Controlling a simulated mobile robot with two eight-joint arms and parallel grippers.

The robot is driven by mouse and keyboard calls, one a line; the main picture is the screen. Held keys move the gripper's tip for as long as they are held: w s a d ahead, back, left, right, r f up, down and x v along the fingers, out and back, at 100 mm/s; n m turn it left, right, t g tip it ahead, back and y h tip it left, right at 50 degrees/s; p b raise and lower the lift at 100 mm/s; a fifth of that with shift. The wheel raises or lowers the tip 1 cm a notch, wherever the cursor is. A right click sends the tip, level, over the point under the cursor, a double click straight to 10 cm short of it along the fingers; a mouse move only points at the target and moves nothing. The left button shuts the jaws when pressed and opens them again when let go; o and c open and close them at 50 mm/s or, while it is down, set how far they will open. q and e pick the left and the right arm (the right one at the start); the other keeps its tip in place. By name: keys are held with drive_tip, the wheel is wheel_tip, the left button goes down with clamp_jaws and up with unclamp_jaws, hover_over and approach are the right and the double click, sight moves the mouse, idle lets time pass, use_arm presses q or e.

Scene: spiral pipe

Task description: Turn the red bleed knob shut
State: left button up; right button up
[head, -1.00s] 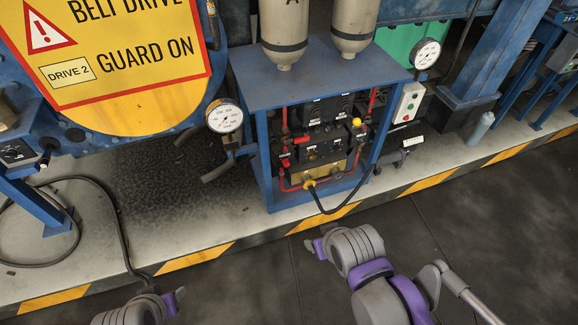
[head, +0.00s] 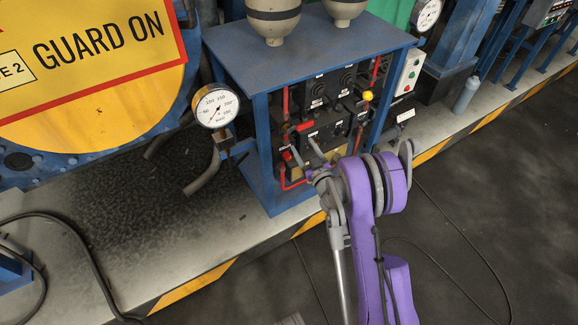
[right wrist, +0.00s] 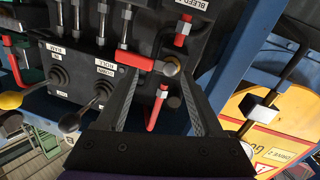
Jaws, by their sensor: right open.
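My left gripper is not in view.
The panel sits inside a blue frame (head: 262,150) with posts beside my gripper. A pressure gauge (head: 217,106) stands to the left. Joysticks (right wrist: 58,76) and a red pipe (right wrist: 154,112) are close to the fingers.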

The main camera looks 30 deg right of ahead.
sight(289, 159)
wheel_tip(289, 159, down, 14)
drive_tip(key=s+n+y+b, duration=0.2)
drive_tip(key=s+n+y, duration=0.1)
drive_tip(key=y, duration=0.1)
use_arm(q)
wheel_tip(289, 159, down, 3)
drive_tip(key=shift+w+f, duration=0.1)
use_arm(e)
drive_tip(key=shift+t, duration=0.3)
drive_tip(key=w, duration=1.1)
drive_tip(key=shift+a, duration=0.35)
clamp_jaws()
